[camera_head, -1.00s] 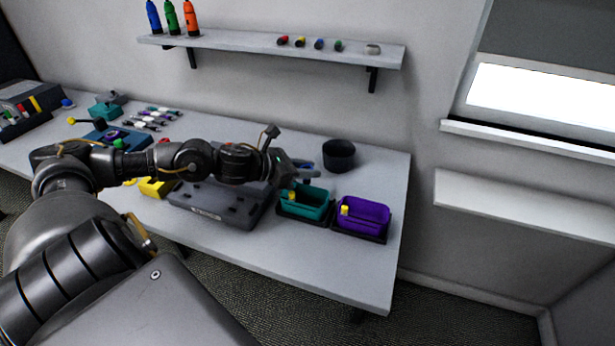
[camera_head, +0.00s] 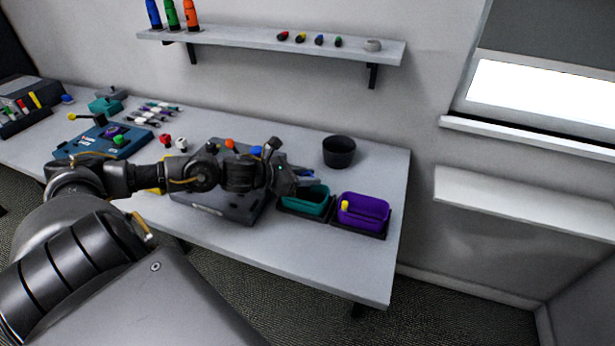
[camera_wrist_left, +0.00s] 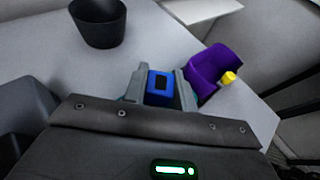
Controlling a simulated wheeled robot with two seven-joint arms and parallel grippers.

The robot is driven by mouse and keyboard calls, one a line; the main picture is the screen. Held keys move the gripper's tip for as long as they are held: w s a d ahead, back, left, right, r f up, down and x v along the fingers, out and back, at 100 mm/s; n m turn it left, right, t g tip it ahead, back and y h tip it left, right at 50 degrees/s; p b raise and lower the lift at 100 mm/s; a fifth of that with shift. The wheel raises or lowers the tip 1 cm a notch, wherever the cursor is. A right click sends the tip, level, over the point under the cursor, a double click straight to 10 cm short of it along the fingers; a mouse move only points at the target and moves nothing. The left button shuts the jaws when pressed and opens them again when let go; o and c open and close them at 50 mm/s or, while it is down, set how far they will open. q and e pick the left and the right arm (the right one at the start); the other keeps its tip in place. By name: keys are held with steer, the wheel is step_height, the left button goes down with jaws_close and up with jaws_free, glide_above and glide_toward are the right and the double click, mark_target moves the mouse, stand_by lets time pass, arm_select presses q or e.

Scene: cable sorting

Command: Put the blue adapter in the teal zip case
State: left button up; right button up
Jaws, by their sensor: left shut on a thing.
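My left gripper (camera_head: 303,178) is over the back left part of the teal zip case (camera_head: 318,207), which sits open on the table. In the left wrist view the gripper's fingers are shut on the blue adapter (camera_wrist_left: 159,84), one finger on each side of it. In the head view only a little blue shows at the fingertips. The fingers and adapter hide most of the teal case in the wrist view, so I cannot tell how far the adapter is above it. My right gripper is not in view.
A purple case (camera_head: 363,212) with a yellow tag stands right of the teal one. A black cup (camera_head: 339,152) stands behind them. A grey case (camera_head: 222,205) lies under my left arm. A blue tray (camera_head: 75,152) is farther left. The table's front right corner is clear.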

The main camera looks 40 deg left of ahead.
arm_select(q)
steer(key=shift+f, duration=0.25)
steer(key=o, duration=1)
steer(key=shift+r+p, duration=0.35)
steer(key=shift+r, duration=0.15)
steer(key=shift+r+p, duration=0.55)
steer(key=shift+p, duration=0.15)
steer(key=shift+s+a+f+b, duration=0.1)
steer(key=shift+s+a+b, duration=0.2)
steer(key=shift+s+b, duration=0.25)
steer(key=shift+s+a+f+b, duration=0.1)
steer(key=shift+s+a+b, duration=0.25)
steer(key=shift+s, duration=0.35)
steer(key=p+v, duration=0.2)
steer(key=v, duration=0.7)
steer(key=shift+s+d+r, duration=0.1)
steer(key=shift+r, duration=0.15)
